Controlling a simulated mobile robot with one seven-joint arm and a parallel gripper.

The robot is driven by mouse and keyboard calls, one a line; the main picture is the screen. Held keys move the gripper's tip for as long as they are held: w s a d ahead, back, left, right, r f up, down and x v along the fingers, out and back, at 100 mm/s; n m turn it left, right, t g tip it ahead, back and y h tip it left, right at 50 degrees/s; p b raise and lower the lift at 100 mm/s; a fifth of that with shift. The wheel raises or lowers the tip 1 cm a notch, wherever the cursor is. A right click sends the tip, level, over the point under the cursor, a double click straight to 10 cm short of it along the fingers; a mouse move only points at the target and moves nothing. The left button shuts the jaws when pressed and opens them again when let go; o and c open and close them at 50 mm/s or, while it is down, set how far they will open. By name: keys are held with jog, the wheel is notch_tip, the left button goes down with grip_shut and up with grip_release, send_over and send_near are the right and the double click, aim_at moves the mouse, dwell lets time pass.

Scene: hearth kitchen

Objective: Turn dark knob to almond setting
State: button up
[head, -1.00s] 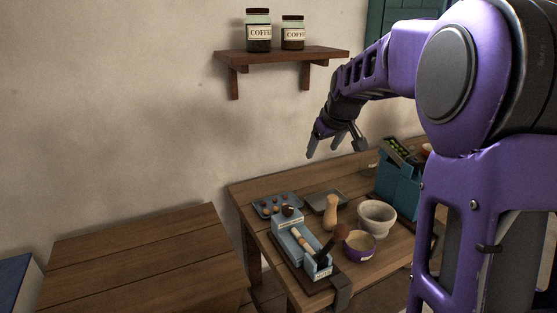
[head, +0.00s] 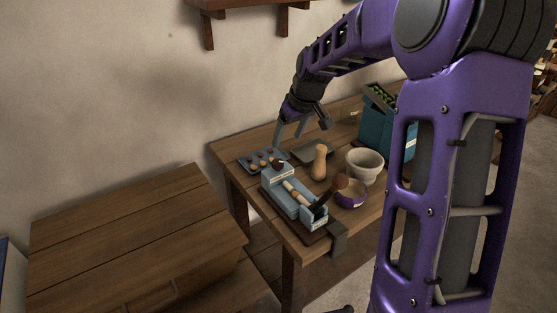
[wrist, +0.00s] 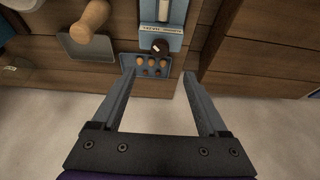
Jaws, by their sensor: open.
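The dark knob (wrist: 160,46) sits at the near end of a blue-grey device (wrist: 174,41) in the wrist view, with a pale mark on it. Small lettering beside it is too small to read. In the head view the knob (head: 278,164) shows at the device's wall end (head: 283,174). My gripper (head: 290,140) is open and empty above the table's back edge, up and slightly right of the knob in the picture. In the wrist view the fingertips (wrist: 160,74) are spread wide, just short of the knob, with a small tray between them.
The blue tray (wrist: 126,58) holds several brown nuts next to the knob. A wooden pestle (head: 319,163), grey slate (head: 322,154), pale mortar (head: 364,165), purple bowl (head: 351,199) and teal crate (head: 374,130) share the table. The wall (head: 120,90) lies behind. A shelf (head: 230,5) hangs above.

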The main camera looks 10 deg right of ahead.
aim_at(278, 162)
jog(key=x, duration=1.2)
jog(key=shift+w+r+b, duration=0.1)
jog(key=shift+b, duration=0.25)
jog(key=shift+c, duration=0.2)
grip_shut()
